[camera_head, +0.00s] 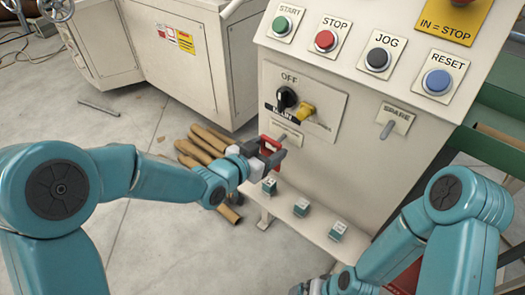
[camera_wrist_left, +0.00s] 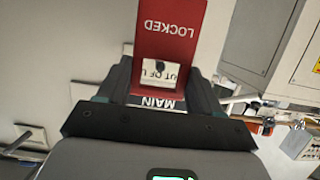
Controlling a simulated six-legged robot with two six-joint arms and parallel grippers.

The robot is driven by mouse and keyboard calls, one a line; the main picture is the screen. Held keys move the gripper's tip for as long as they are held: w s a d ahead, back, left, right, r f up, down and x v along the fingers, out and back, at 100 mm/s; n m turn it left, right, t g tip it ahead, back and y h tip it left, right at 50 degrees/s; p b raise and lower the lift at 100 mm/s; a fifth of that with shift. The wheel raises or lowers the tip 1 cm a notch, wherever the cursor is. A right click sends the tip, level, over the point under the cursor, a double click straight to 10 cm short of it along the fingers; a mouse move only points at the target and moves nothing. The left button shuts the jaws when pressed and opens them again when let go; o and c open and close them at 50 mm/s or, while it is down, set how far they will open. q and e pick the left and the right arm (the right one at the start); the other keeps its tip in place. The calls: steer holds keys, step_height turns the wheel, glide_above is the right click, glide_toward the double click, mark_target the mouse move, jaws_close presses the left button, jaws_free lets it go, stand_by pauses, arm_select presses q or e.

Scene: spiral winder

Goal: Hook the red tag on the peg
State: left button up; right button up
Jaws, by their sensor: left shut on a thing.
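The red tag (camera_head: 271,146) is held in my left gripper (camera_head: 266,153), close in front of the panel below the rotary switch. In the left wrist view the red tag (camera_wrist_left: 170,28) shows upside-down "LOCKED" lettering and a white patch with a dark spot, between the shut fingers of my left gripper (camera_wrist_left: 160,88). A small grey peg (camera_head: 282,138) sticks out of a plate by the tag. I cannot tell whether tag and peg touch. Another grey peg (camera_head: 387,130) stands under the "SPARE" label. My right gripper (camera_head: 312,287) is low at the bottom edge, its fingers mostly cut off.
The panel carries a black rotary switch (camera_head: 287,97), a yellow part (camera_head: 305,112) and several push buttons. Small teal-sided blocks (camera_head: 301,208) sit on a ledge below. Brown tubes (camera_head: 205,142) lie on the floor behind my left arm.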

arm_select(q)
steer(key=shift+w+d+p, duration=0.35)
steer(key=shift+w+d, duration=0.35)
steer(key=shift+w, duration=0.25)
steer(key=shift+w+d+f+b, duration=0.4)
steer(key=shift+w+f+b, duration=0.15)
steer(key=shift+b, duration=0.4)
steer(key=shift+w, duration=0.1)
steer(key=o, duration=1.1)
steer(key=shift+p+v, duration=1.5)
steer(key=shift+v, duration=6.65)
